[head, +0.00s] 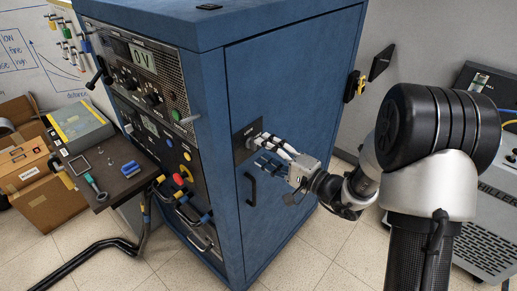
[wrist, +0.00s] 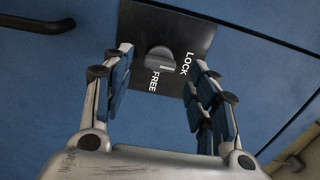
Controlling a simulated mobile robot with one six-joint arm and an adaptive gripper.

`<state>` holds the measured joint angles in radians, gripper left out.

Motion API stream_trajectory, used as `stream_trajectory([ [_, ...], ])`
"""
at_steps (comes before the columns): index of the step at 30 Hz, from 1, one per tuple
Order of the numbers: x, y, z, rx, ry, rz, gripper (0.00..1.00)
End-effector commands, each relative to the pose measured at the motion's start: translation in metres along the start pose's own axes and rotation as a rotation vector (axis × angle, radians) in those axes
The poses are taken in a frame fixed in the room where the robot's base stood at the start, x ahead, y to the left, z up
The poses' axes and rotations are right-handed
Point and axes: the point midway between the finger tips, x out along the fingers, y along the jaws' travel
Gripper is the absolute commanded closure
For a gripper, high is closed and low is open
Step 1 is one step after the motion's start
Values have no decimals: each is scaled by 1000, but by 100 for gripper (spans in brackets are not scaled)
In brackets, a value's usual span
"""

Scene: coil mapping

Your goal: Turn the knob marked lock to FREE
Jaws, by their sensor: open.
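The lock knob (wrist: 160,58) is a small grey round knob on a black plate (wrist: 150,22), set in the blue cabinet side. White words LOCK and FREE stand beside it; a pale line on the knob appears to point towards LOCK. In the head view the plate (head: 240,152) is on the cabinet's right face, and the knob is partly hidden by fingers. My gripper (head: 260,152) is open in front of the plate. In the wrist view my gripper (wrist: 163,66) has its fingers apart, one on each side of the knob; I cannot see either touching it.
The blue cabinet (head: 290,90) has a dark handle (head: 251,188) just below the plate. A small dark shelf (head: 125,175) with loose parts juts from its front. A grey chiller (head: 490,215) stands at the right. Tiled floor (head: 320,255) is clear in front of the cabinet side.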

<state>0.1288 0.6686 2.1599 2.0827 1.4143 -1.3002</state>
Motion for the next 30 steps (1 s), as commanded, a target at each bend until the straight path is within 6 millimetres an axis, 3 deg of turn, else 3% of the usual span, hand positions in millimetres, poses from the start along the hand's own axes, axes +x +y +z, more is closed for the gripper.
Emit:
stream_trajectory([
  [6, 27, 1, 0, 0, -1, 1, 47],
  [17, 33, 0, 0, 1, 1, 1, 47],
  [30, 32, 0, 0, 1, 0, 1, 75],
])
